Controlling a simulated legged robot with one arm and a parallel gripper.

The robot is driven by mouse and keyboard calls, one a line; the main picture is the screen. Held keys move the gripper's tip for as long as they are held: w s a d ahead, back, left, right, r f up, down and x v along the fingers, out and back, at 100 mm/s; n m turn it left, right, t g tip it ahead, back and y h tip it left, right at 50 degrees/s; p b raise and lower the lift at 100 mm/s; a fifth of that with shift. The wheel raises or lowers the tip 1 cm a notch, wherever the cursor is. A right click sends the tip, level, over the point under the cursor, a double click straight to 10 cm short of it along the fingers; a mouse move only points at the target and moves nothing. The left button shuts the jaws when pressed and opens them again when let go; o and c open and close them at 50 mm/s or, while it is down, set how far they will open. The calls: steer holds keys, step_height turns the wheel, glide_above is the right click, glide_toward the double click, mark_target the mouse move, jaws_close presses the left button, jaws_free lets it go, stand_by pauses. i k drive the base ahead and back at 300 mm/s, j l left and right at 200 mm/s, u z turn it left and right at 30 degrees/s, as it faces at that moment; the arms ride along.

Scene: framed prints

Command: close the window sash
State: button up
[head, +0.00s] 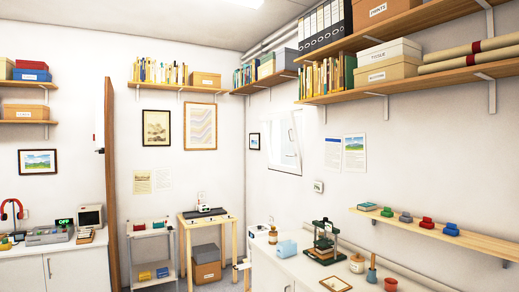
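The white window sash (285,143) is on the right-hand wall, near the room's back corner and below the high shelf. It looks tilted open into the room, with its top edge leaning away from the wall. A dark handle (292,135) shows on its right side. The window opening behind it is partly hidden by the sash and the bright light. My gripper is not in view.
Below the window runs a white counter (300,268) with a dark green press (323,241), a light blue object (287,249) and several pots. A wooden shelf (470,236) juts out at right. A small wooden table (211,220) stands at the back.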

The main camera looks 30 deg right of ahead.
mark_target(290, 115)
steer(key=i+z, duration=0.1)
steer(key=i, duration=2.75)
steer(key=i+j+z, duration=0.15)
steer(key=i, duration=1.3)
